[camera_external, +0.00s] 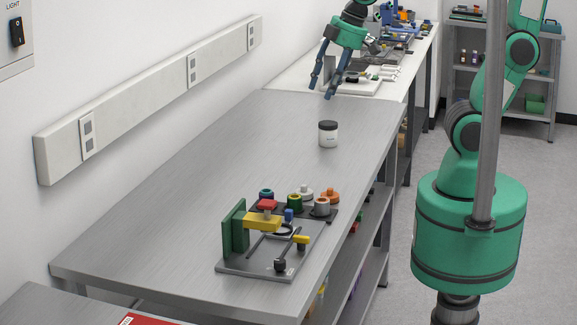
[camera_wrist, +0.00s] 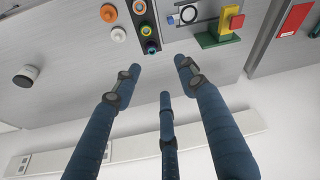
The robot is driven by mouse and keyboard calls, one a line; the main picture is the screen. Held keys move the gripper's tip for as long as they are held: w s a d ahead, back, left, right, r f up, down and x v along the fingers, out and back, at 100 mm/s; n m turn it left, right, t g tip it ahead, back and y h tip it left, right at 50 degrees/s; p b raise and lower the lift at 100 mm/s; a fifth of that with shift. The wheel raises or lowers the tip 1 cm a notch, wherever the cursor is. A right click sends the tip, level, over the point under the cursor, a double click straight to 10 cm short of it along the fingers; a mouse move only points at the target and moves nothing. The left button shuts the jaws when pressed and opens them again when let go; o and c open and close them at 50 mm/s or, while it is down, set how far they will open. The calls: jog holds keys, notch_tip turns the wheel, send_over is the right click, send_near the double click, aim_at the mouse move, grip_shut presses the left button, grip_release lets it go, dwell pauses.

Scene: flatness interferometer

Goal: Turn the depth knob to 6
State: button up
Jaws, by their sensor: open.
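The fixture (camera_external: 232,264) is a grey plate with a green upright (camera_external: 239,226), a yellow arm (camera_external: 262,222) and a red block (camera_external: 267,204). It stands near the front end of the steel table. A black knob (camera_external: 280,265) and a yellow piece (camera_external: 301,240) sit at its right side. I cannot tell which part is the depth knob, and no numbers are readable. Part of the fixture shows at the top of the wrist view (camera_wrist: 216,40). My gripper (camera_external: 321,91) has three blue fingers, spread open and empty, above the far end of the table, well away from the fixture.
A dark holder with colored ring pieces (camera_wrist: 143,20) lies beside the fixture, near an orange piece (camera_external: 329,196) and a white piece (camera_external: 304,193). A white jar with a black lid (camera_external: 328,138) stands alone mid-table. The table's left side (camera_external: 180,210) is clear.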

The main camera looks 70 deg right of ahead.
jog(key=w+a+f+n+g, duration=0.1)
jog(key=w+a+f+n, duration=0.25)
jog(key=a, duration=0.45)
jog(key=n+g+h+p, duration=0.1)
jog(key=n+g+p, duration=0.2)
jog(key=n, duration=0.7)
send_over(280, 260)
notch_tip(280, 260, down, 17)
jog(key=shift+s+r, duration=0.15)
notch_tip(280, 260, down, 14)
jog(key=shift+r+b, duration=0.1)
jog(key=shift+b, duration=0.8)
jog(key=shift+c, duration=0.5)
grip_shut()
